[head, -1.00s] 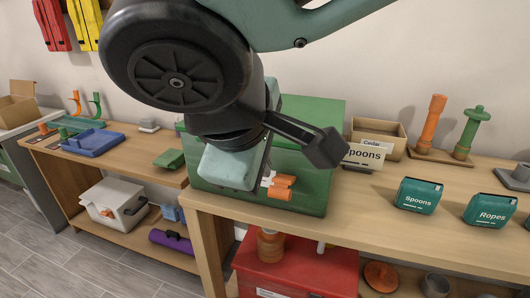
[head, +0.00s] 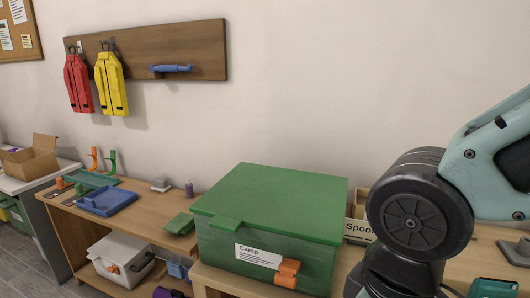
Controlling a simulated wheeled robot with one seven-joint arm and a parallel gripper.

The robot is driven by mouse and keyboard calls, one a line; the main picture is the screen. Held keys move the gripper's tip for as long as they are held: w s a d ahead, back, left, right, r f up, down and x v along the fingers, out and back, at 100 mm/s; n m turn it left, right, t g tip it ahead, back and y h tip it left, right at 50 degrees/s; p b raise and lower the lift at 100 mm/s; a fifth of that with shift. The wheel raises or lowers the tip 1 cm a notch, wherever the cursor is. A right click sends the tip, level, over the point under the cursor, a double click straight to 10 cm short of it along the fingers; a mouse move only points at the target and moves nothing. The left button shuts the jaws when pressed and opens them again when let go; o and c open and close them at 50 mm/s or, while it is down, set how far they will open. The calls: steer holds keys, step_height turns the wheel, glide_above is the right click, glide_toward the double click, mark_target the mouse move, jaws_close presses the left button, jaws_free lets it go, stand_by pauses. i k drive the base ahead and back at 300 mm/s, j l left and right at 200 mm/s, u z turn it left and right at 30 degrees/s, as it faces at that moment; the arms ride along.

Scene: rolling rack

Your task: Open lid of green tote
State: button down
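The green tote (head: 225,252) stands on the wooden bench in the middle of the head view. Its green lid (head: 272,198) lies flat over the top and looks shut. A small green tab (head: 226,223) sticks out at the lid's front left edge. A white "Camp" label (head: 258,256) is on the front face. An orange latch (head: 287,273) is on the front, right of the label. My arm is at the right of the view, to the right of the tote and apart from it in the picture. My gripper is below the picture's edge, so its fingers do not show.
A box labelled "Spoons" (head: 357,231) stands right of the tote, partly behind my arm. A lower bench on the left holds a blue tray (head: 106,201) and a small green box (head: 180,224). Red (head: 77,84) and yellow (head: 110,84) items hang on a wall rack.

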mark_target(310, 206)
steer(key=k+j+u, duration=0.1)
steer(key=u, duration=0.25)
steer(key=k+j+u, duration=0.1)
steer(key=u, duration=0.25)
steer(key=k+j+u, duration=0.1)
steer(key=j+u, duration=0.25)
